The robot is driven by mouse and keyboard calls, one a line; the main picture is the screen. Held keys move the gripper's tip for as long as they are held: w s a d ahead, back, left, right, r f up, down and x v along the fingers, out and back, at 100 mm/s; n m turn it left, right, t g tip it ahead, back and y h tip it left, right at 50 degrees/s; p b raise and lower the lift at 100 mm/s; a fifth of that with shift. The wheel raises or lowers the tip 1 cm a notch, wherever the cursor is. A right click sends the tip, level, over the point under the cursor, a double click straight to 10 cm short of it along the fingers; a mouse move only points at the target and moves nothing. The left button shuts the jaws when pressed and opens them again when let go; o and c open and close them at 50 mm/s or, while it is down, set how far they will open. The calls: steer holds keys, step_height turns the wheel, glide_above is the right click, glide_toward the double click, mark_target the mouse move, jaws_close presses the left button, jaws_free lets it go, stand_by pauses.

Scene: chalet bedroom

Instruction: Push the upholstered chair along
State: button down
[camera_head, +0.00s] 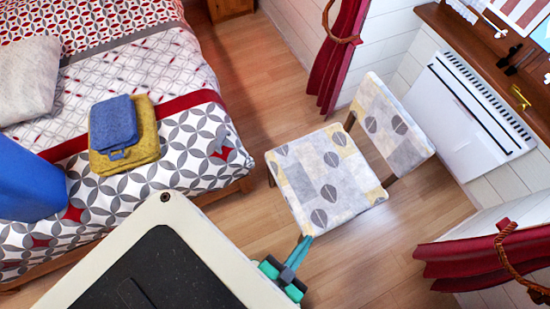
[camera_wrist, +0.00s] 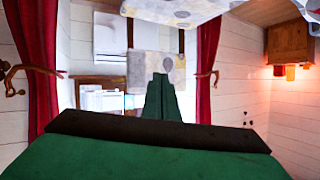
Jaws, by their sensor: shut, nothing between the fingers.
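The upholstered chair (camera_head: 322,180) stands on the wood floor right of the bed. It has a pale grey, white and yellow seat with dark leaf shapes. Its backrest (camera_head: 392,125) is on the right, toward the wall heater. My gripper (camera_head: 301,245) is shut and empty at the near edge of the seat; I cannot tell whether its tips touch the chair. In the wrist view the picture is upside down: the seat (camera_wrist: 170,10) is at the top, the backrest (camera_wrist: 142,72) lies behind my green shut fingers (camera_wrist: 163,82).
The bed (camera_head: 190,150) with folded blue and yellow towels (camera_head: 124,132) is on the left. A white wall heater (camera_head: 465,115), red curtains (camera_head: 342,50) and a wooden shelf (camera_head: 450,30) are behind the chair. Bare floor (camera_head: 270,90) lies between bed and wall.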

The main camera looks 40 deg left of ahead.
steer(key=w+a+f+m+g+y, duration=0.1)
steer(key=w+a+f+g, duration=0.4)
steer(key=a+f, duration=0.55)
steer(key=w+a+f+m+g+y, duration=0.15)
steer(key=w+a+f+g, duration=0.45)
steer(key=f, duration=0.7)
steer(key=a+m+g+h, duration=0.15)
steer(key=a+h, duration=0.25)
steer(key=a, duration=0.4)
steer(key=w+d+f, duration=0.2)
steer(key=w+f, duration=0.2)
steer(key=f, duration=0.5)
steer(key=shift+g, duration=0.45)
steer(key=shift+y, duration=0.25)
